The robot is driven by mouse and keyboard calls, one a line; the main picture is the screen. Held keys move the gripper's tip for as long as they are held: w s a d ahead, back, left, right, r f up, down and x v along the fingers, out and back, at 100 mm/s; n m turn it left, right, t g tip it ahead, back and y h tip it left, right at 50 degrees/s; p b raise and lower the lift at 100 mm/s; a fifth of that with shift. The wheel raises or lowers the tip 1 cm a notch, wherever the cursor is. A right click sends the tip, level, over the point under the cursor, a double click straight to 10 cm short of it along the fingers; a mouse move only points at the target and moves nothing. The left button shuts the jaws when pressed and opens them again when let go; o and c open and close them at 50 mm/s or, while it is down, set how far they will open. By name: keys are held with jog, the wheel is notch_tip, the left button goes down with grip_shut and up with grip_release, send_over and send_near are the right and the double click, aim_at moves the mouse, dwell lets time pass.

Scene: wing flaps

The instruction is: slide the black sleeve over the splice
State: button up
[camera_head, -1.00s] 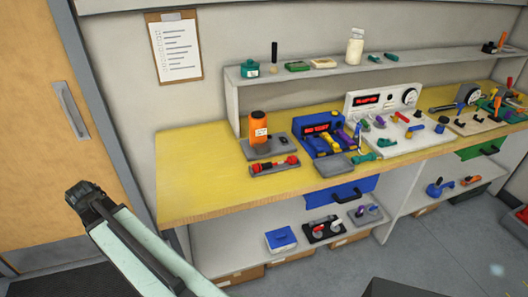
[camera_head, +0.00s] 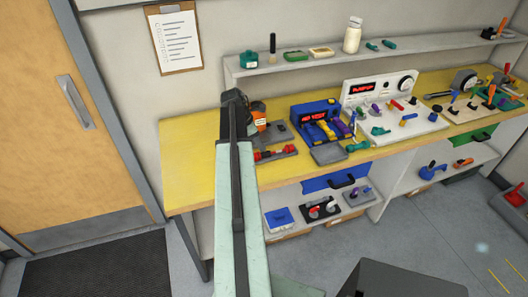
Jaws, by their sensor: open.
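A low grey tray (camera_head: 290,154) near the bench's front edge holds a small red-and-black part (camera_head: 268,155). It looks like the splice with the black sleeve, but it is too small to tell whether the sleeve is over or beside the splice. My arm rises from the bottom of the picture, just left of this tray. My gripper (camera_head: 257,109) shows only as a dark shape beyond the arm's dark upper end, in front of the orange container. It is open, apart from the red-and-black part; its fingertips are not clear.
The orange container (camera_head: 260,124) stands behind the tray, partly covered. A blue unit (camera_head: 312,113) and a white panel (camera_head: 365,90) stand to the right. A shelf (camera_head: 300,65) runs behind the bench. The yellow bench top (camera_head: 190,150) is clear at left.

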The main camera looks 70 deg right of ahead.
aim_at(265, 152)
jog(key=b+x, duration=0.5)
jog(key=x, duration=0.1)
jog(key=shift+f, duration=0.3)
jog(key=shift+r, duration=0.15)
grip_shut()
dwell(0.8)
